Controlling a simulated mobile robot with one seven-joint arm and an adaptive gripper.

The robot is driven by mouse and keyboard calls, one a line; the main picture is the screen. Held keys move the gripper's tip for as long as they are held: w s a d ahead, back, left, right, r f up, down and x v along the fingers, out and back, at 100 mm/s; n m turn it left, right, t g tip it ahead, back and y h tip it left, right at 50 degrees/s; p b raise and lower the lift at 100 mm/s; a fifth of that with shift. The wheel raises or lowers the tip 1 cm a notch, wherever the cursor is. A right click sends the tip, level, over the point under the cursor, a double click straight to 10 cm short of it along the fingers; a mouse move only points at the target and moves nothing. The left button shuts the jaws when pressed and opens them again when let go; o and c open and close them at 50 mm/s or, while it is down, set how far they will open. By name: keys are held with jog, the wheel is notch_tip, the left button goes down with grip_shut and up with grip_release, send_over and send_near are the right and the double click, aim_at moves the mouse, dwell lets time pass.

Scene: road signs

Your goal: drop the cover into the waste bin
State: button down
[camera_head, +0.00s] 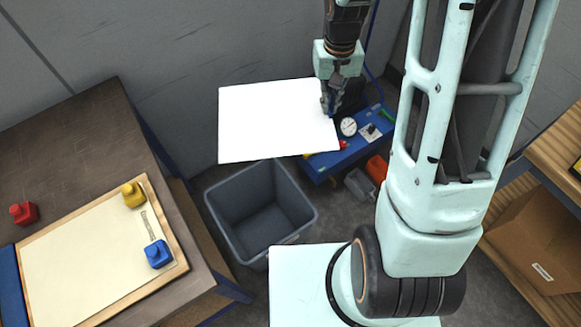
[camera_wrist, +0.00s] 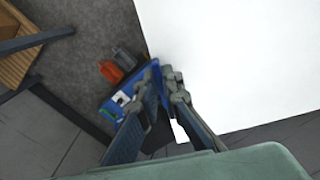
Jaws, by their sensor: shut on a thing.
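The cover is a flat white sheet (camera_head: 275,122) in the head view. My gripper (camera_head: 329,104) is shut on its right edge and holds it up in the air. In the wrist view the cover (camera_wrist: 235,60) fills the upper right, with my gripper's fingertips (camera_wrist: 166,80) at its edge. The waste bin (camera_head: 261,212) is a grey, open-topped rectangular bin on the floor. It looks empty. In the head view the cover appears above and behind the bin, and its lower edge just reaches the bin's back rim in the picture.
A workbench (camera_head: 85,130) at the left carries a framed board (camera_head: 95,260) with a yellow and a blue knob piece, and a red one beside it. A blue unit with a gauge (camera_head: 350,150) stands behind the bin. Wooden shelving with a cardboard box (camera_head: 535,235) is at the right.

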jog(key=a+f+n+b, duration=0.2)
jog(key=a+f+b, duration=0.3)
jog(key=f+b, duration=1.1)
jog(key=w+a+f+n+b, duration=0.1)
jog(key=a+f+n+b, duration=0.2)
jog(key=f+b, duration=1.3)
notch_tip(320, 180, down, 14)
jog(key=shift+a+f, duration=0.1)
jog(key=shift+a, duration=1.05)
jog(key=c, duration=2)
grip_release()
jog(key=shift+c, duration=0.2)
jog(key=shift+o, duration=0.5)
jog(key=o, duration=0.7)
